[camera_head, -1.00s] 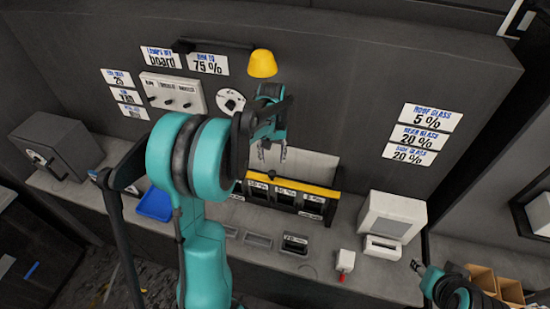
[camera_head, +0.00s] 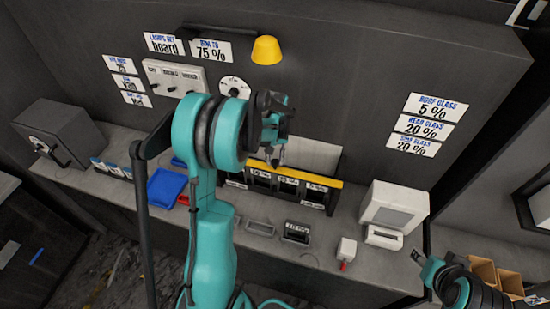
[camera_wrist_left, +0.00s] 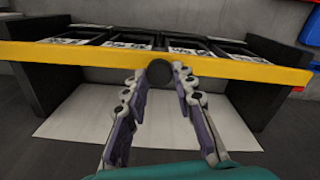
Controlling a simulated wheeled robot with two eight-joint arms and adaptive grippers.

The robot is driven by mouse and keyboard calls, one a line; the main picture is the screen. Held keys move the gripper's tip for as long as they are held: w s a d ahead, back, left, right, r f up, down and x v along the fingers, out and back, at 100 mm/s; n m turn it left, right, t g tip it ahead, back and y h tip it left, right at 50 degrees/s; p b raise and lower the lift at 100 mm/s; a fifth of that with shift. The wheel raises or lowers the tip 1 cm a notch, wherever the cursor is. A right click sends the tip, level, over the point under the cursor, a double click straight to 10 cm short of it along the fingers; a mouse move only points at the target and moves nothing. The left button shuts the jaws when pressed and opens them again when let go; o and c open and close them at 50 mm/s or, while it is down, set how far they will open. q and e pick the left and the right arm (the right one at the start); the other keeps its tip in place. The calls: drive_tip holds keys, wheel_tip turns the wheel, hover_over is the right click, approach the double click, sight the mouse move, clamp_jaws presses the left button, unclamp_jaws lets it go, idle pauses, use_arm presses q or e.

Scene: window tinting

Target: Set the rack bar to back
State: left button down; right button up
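The rack bar is a yellow bar (camera_head: 318,179) along the top of the dark rack (camera_head: 333,205) on the bench. In the left wrist view the yellow bar (camera_wrist_left: 255,70) runs across the rack with a round dark knob (camera_wrist_left: 159,74) at its middle. My left gripper (camera_head: 276,157) is at the bar in the head view, partly hidden by its own arm. In the left wrist view my left gripper (camera_wrist_left: 158,82) is open, with one finger on each side of the knob; contact is unclear. My right gripper (camera_head: 416,257) is at lower right, its fingers too small to judge.
A yellow lamp (camera_head: 266,50) hangs above the rack. A blue tray (camera_head: 165,188) lies left of my arm. A white device (camera_head: 392,207) and a small white box with a red tip (camera_head: 346,250) stand right of the rack. A grey box (camera_head: 58,132) stands far left.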

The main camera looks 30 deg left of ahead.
use_arm(q)
drive_tip(key=w+a+b, duration=0.1)
drive_tip(key=w+a, duration=0.1)
drive_tip(key=w, duration=0.6)
drive_tip(key=shift+w+b, duration=0.25)
drive_tip(key=shift+b, duration=0.05)
drive_tip(key=c, duration=1.2)
unclamp_jaws()
drive_tip(key=shift+w, duration=0.1)
